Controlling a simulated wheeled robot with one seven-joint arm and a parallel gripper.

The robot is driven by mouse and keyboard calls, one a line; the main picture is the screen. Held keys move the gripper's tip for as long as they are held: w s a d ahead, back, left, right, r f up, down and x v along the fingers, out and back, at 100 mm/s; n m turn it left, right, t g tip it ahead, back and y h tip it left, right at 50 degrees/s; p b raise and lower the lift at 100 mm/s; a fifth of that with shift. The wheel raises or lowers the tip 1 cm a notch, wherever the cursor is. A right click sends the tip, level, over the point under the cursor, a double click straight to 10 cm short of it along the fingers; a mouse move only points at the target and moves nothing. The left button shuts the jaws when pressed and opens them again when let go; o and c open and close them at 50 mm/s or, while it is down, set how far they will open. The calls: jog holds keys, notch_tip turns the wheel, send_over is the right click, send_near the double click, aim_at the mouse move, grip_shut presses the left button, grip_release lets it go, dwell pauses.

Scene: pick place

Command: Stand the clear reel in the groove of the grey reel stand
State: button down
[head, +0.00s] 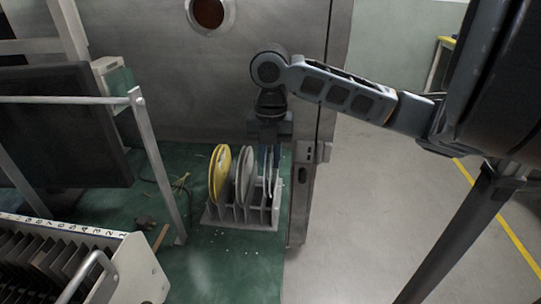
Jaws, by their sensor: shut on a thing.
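The grey reel stand (240,226) stands on the green surface near its right edge, with upright dividers. The clear reel (270,184) is a thin, pale upright disc at the right end of the stand. My gripper (269,152) points down above that end and is shut on the clear reel's top. The reel's lower part is among the right dividers. I cannot tell whether its rim touches the bottom of a groove.
A yellow reel (219,174) and a grey reel (244,176) stand upright in the stand, left of the clear one. A metal panel (200,90) rises behind, with a post and latch (313,152) close on the right. A slotted rack (75,260) fills the lower left.

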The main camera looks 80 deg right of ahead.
jog(key=shift+f+b, duration=1.1)
jog(key=shift+f, duration=0.15)
dwell(0.3)
jog(key=c, duration=0.6)
grip_release()
jog(key=shift+r, duration=0.15)
jog(key=shift+r+p, duration=2.9)
jog(key=shift+r, duration=1)
jog(key=shift+s, duration=0.1)
